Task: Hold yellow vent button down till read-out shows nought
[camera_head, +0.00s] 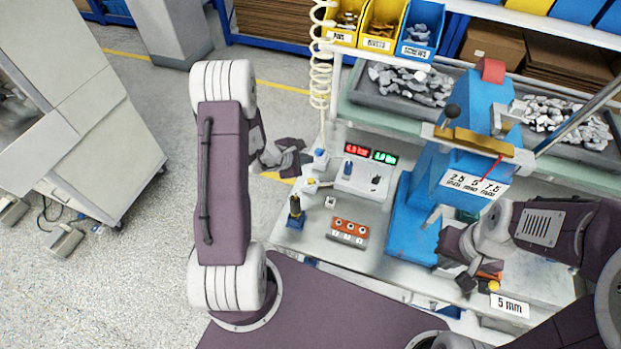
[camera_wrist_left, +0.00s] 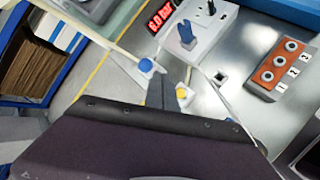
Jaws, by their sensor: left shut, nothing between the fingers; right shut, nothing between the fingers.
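The yellow vent button (camera_head: 310,182) sits on a small pale block at the left edge of the bench; in the left wrist view the yellow button (camera_wrist_left: 181,93) shows just right of my fingertips. My left gripper (camera_head: 302,160) is shut and empty, close to the button; I cannot tell whether it touches it. The fingers also show in the left wrist view (camera_wrist_left: 161,88). The red read-out (camera_head: 357,149) is lit and appears to read 6.0 bar in the left wrist view (camera_wrist_left: 159,15). My right gripper (camera_head: 468,284) is shut and empty at the right front.
A blue knob (camera_head: 320,154) stands behind the button. A green read-out (camera_head: 385,157) is beside the red one. An orange three-button box (camera_head: 348,229) and a dark post (camera_head: 295,207) stand nearby. A blue press (camera_head: 410,225) fills the bench middle. A coiled hose (camera_head: 321,70) hangs behind.

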